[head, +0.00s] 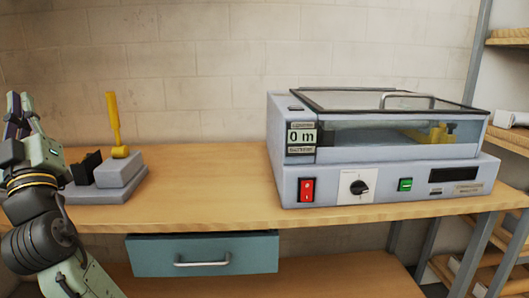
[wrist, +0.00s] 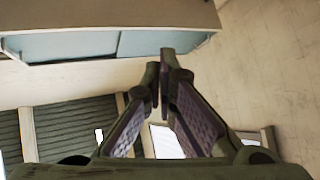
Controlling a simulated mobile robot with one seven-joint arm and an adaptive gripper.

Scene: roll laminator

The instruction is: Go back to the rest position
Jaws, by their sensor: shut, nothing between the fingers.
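My gripper (head: 19,112) is raised at the left edge of the head view, fingers pointing up, in front of the wall and above the left end of the table. In the wrist view my gripper (wrist: 162,72) has its fingertips together with nothing between them. The roll laminator (head: 385,150) stands on the right part of the table, well apart from my gripper. Its clear lid looks closed. Its front has a red switch (head: 307,189), a black knob (head: 359,187) and a green button (head: 405,184).
A grey device with a yellow lever (head: 115,125) stands on the wooden table (head: 210,185) close to my arm. A teal drawer (head: 205,254) hangs under the table and looks closed. Shelves (head: 510,135) stand at the right. The table between device and laminator is clear.

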